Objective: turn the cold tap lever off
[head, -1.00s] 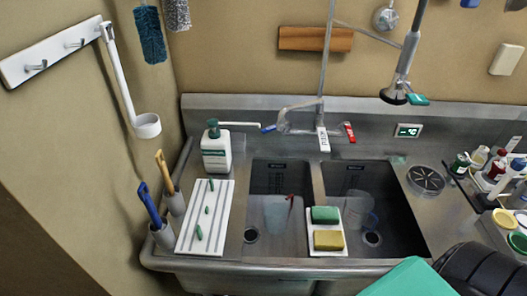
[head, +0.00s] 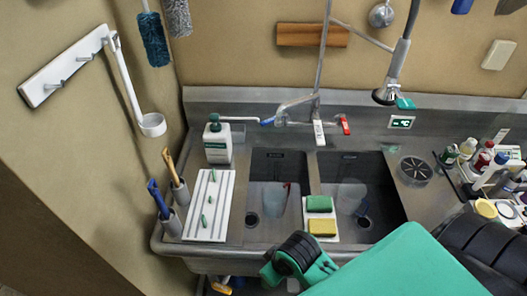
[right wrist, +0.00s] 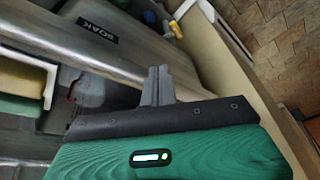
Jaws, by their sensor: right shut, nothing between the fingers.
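The tap stands at the back of the double sink (head: 250,243). Its blue lever (head: 267,122), the cold one by its colour, points left. Its red lever (head: 346,124) is on the right, and a white label (head: 319,133) hangs between them. My right arm reaches in from the lower right to the sink's front edge, well short of the blue lever. My right gripper's fingers (right wrist: 157,84) are shut and empty in the right wrist view, near the steel front rim. In the head view its fingertips cannot be made out. My left gripper is not in view.
A soap bottle (head: 217,142) and a striped tray (head: 193,220) stand left of the basins. Green and yellow sponges (head: 320,203) lie on the divider. A spray head (head: 387,95) hangs on the right, near several bottles. The front rim carries a SOAK label (right wrist: 99,32).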

